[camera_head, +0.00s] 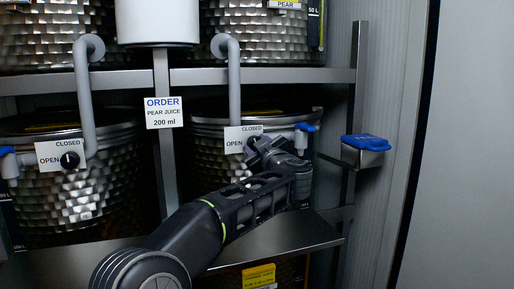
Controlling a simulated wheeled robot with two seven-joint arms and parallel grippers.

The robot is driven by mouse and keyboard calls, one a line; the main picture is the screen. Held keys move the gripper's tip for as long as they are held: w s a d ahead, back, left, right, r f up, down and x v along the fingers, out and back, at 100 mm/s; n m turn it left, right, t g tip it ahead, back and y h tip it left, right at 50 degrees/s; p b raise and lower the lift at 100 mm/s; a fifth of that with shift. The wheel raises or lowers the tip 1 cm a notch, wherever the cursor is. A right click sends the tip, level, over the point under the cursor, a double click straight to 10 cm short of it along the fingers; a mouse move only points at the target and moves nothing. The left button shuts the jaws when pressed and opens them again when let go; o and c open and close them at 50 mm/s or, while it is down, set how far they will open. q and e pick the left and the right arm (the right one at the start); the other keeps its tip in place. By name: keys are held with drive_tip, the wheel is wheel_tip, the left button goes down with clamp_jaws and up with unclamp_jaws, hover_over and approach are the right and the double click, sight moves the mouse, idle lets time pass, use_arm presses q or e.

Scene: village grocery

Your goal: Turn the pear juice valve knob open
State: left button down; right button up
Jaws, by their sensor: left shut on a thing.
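My left arm reaches in from the bottom, and my left gripper (257,148) is at the right-hand valve plate (234,138), marked OPEN on the left and CLOSED at the top. The gripper is shut on the valve knob there; the fingers hide most of the knob, so I cannot tell its angle. A grey pipe (234,85) runs down to this plate. A PEAR label (286,4) is on the upper right steel tank (265,38). The order sign (164,112) reads pear juice, 200 ml. My right gripper is not in view.
A second valve plate (50,155) with a black knob (69,160) is at the left. Lower steel tanks stand behind both plates. A blue-lidded box (365,150) is on the rack's right side. A metal shelf (290,232) runs below my arm.

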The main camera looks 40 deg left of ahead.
use_arm(q)
drive_tip(key=shift+f+n+b, duration=0.1)
drive_tip(key=shift+n+b, duration=2.55)
drive_tip(key=shift+n, duration=4.35)
drive_tip(key=c, duration=0.9)
unclamp_jaws()
drive_tip(key=shift+d, duration=0.1)
